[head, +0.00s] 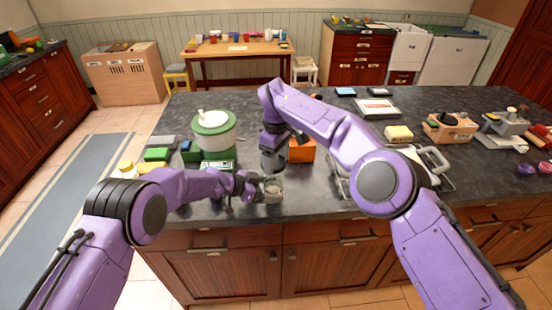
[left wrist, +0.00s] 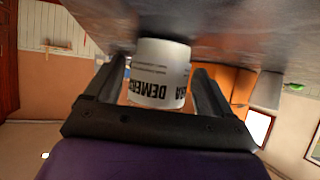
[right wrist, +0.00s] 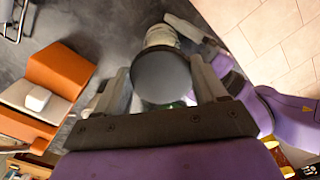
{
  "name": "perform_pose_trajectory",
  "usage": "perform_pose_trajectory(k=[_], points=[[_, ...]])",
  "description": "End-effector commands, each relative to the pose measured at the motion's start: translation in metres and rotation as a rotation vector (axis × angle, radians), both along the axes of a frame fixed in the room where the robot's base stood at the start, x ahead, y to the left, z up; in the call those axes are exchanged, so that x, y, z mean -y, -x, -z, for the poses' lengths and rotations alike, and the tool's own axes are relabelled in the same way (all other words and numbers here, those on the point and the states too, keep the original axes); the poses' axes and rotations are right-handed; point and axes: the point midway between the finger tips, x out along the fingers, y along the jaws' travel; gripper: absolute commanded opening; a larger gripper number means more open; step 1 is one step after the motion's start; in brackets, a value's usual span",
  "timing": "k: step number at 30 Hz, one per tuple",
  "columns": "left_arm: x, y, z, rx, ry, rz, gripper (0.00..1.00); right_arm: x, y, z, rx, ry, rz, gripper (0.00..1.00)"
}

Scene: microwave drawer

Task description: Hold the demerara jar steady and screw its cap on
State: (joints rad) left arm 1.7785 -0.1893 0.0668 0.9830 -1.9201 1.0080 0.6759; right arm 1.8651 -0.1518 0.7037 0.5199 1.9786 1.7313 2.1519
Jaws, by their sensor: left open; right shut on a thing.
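The demerara jar (head: 273,190) stands upright on the dark counter near its front edge. In the left wrist view its white labelled side (left wrist: 158,75) sits between the fingers of my left gripper (left wrist: 157,92), which is open around it. My left gripper (head: 260,187) reaches it from the left in the head view. My right gripper (right wrist: 162,82) is shut on the round dark grey cap (right wrist: 162,74). In the head view my right gripper (head: 273,165) is just above the jar. The jar's mouth is mostly hidden, and I cannot tell whether the cap touches it.
An orange box (head: 302,151) is close behind my right gripper. A white pot with a green lid rim (head: 214,133) stands to the left, with small green boxes near it. A metal rack (head: 432,162) is to the right. The counter's front edge is close.

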Motion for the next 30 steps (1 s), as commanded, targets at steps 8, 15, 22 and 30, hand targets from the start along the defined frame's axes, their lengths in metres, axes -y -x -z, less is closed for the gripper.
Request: perform_pose_trajectory(k=[8,15,22,30], points=[[0.0043,-0.0010,0.0020,0.001,0.000,0.000,0.83,-0.0001,0.0001,0.0000,0.000,0.000,0.000,0.43],[0.0040,-0.0010,0.0018,0.000,0.001,0.000,0.49,0.0000,0.0000,0.0000,0.000,0.000,0.000,0.43],[0.0039,-0.0011,0.0016,0.000,0.001,0.000,0.49,0.0000,0.0000,0.0000,0.000,0.000,0.000,0.43],[0.0039,-0.0011,0.0015,0.000,0.001,0.000,0.49,0.0000,0.0000,0.0000,0.000,0.000,0.000,0.43]])
